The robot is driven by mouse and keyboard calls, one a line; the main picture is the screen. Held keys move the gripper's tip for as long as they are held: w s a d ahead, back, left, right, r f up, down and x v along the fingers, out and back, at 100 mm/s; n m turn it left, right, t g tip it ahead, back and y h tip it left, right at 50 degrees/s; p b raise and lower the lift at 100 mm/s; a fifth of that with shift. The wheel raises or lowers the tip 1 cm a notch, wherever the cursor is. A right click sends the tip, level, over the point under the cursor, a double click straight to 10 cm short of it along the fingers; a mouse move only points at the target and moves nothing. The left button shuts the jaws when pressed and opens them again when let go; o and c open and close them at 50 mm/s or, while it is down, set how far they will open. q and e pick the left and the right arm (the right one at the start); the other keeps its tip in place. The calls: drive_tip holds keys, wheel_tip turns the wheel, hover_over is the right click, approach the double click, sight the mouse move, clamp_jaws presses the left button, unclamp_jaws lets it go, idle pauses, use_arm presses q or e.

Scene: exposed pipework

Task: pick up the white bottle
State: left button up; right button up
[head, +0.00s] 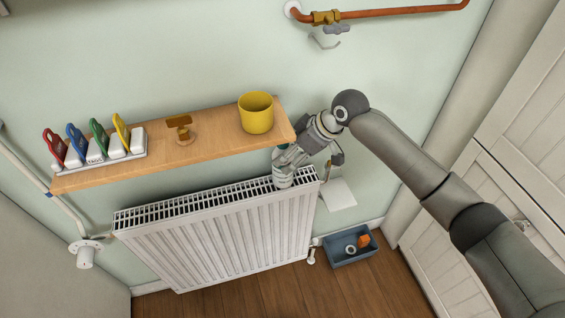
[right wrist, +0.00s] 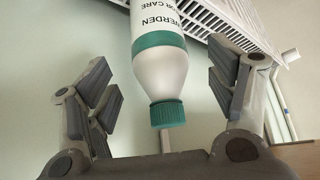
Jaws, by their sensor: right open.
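The white bottle (right wrist: 160,72), with a teal cap and a teal band, shows in the right wrist view, cap toward the picture's bottom. It lies between the two spread fingers of my right gripper (right wrist: 165,95), with a visible gap on either side. In the head view the bottle (head: 282,178) is at the right end of the radiator's top, under the shelf's end, its upper part partly hidden by my right gripper (head: 307,153). The right gripper is open and holds nothing. My left gripper is not in view.
The wooden shelf (head: 215,137) above the radiator (head: 225,235) carries a yellow pot (head: 256,113), a brass fitting (head: 180,129) and a rack with coloured-handled tools (head: 100,150). A blue-grey bin (head: 352,258) stands on the floor. A copper pipe (head: 400,12) runs above.

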drive_tip(key=x, duration=0.3)
drive_tip(key=shift+w+a+f, duration=0.1)
drive_tip(key=shift+w+a, duration=0.05)
drive_tip(key=shift+a, duration=0.05)
drive_tip(key=c, duration=1.5)
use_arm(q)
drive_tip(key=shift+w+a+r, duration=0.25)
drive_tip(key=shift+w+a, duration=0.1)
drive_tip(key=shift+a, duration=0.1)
use_arm(e)
drive_tip(key=shift+c, duration=0.2)
